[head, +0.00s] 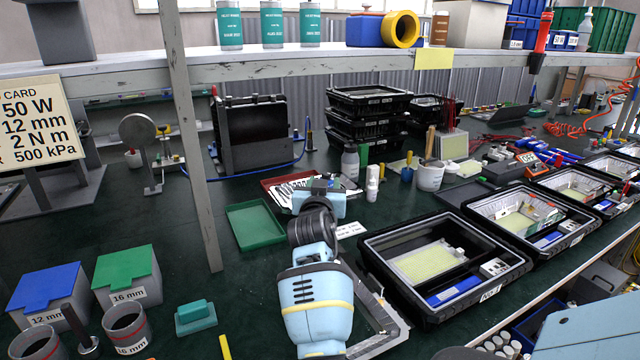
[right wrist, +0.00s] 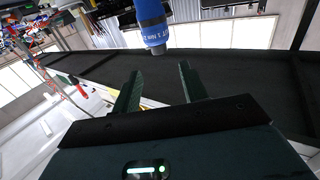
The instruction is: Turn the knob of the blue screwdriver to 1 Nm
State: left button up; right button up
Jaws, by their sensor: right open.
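The blue screwdriver (right wrist: 152,25) enters the right wrist view from the top edge. Its blue end carries small white markings that I cannot read reliably; its upper part is cut off. My right gripper (right wrist: 158,80) is open and empty. Its two dark fingers lie on either side below the screwdriver's end, which appears just beyond the fingertips and apart from them. I cannot pick out the blue screwdriver or the right gripper in the head view. There, an arm of mine reaches over the bench; its dark end (head: 322,187) shows no clear fingers.
A red screwdriver (head: 541,38) hangs at the upper right. Black trays with housings, such as the nearest one (head: 395,285), line the right of the bench. A green tray (head: 255,225) lies left of the arm. A shelf post (head: 193,150) stands at the left.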

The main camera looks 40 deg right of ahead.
aim_at(326, 176)
jog(key=shift+f, duration=0.4)
jog(key=shift+x, duration=3.85)
